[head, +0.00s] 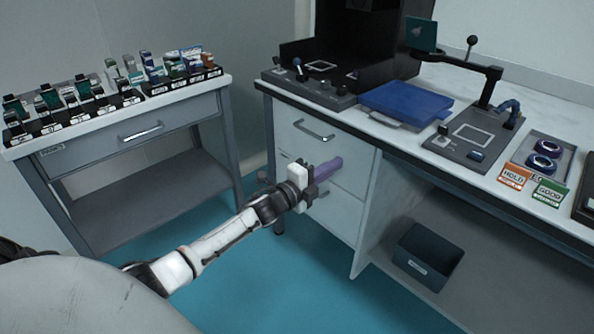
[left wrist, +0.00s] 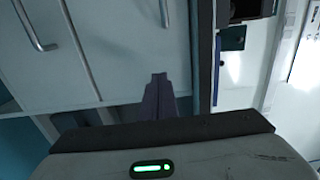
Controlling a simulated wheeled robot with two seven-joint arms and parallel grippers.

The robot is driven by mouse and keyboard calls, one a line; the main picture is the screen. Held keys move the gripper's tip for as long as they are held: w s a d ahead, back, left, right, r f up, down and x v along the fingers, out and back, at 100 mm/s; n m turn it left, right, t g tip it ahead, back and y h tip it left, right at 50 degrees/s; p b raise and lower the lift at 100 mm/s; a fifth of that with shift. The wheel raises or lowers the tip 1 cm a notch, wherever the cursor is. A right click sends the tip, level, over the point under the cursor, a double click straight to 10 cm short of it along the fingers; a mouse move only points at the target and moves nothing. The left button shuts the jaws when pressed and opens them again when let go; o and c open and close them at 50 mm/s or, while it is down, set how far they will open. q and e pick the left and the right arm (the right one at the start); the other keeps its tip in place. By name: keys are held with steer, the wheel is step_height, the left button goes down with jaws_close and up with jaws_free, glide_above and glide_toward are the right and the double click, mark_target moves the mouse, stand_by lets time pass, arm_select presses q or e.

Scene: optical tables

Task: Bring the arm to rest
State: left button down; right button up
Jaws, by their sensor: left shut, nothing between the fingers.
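My left arm reaches in from the lower left of the head view. My left gripper (head: 334,168), with purple fingers, is in front of the drawers of the white cabinet (head: 345,205), below the worktop. Its fingers are together and hold nothing. In the left wrist view the shut purple fingers (left wrist: 158,100) point toward the cabinet front (left wrist: 125,45). I cannot tell from these views whether they touch it. My right gripper is not in view.
A grey side table (head: 140,135) with several small items in black holders stands at the left. The worktop carries a blue tray (head: 405,103), a black device and a stand (head: 470,135). A dark bin (head: 427,257) sits on the lower shelf. The teal floor is clear.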

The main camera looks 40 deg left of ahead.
arm_select(q)
steer(key=s+p, duration=0.1)
steer(key=s, duration=0.7)
steer(key=shift+s+a+f, duration=0.15)
steer(key=shift+a, duration=0.2)
